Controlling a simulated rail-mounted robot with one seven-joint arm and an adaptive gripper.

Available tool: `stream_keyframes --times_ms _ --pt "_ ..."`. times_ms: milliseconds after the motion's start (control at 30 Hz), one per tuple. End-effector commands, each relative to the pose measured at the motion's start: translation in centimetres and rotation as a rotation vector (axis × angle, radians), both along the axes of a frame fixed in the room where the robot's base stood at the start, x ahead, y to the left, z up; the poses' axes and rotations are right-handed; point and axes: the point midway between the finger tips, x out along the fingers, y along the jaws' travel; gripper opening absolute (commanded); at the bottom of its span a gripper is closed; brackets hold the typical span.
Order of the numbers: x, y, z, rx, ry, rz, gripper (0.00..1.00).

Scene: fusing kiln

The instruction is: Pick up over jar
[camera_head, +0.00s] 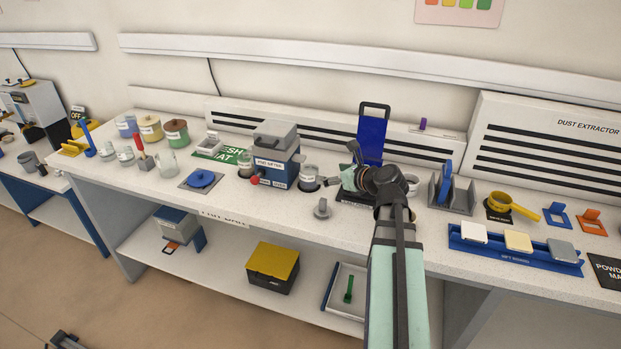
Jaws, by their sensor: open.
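A small clear jar with a white label and a dark base (309,176) stands on the bench just right of the blue-grey meter box (277,163). The labels are too small to read, so I cannot tell for sure which is the over jar. My gripper (331,182) is open, low over the bench, with its fingers pointing left towards the right-hand jar. I see no clear contact, and my wrist hides part of the bench behind.
A blue upright panel (371,138) stands behind my wrist. A small grey knobbed piece (322,209) lies in front of the jar. A grey-blue rack (451,192) and yellow sieve (508,207) stand right. A blue lid (202,179) lies left.

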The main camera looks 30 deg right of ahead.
Motion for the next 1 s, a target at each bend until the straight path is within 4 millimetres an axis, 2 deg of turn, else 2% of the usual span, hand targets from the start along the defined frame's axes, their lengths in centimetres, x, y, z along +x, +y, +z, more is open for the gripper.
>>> stream_keyframes --times_ms 100,300,667,1000 --pt "2.4 0.6 -0.8 0.001 0.001 0.003 0.89" --pt "5.3 1.3 -2.1 0.001 0.000 0.003 0.89" --pt "7.0 1.9 -2.9 0.000 0.000 0.002 0.89" --pt "10.6 2.8 -4.7 -0.001 0.000 0.001 0.89"
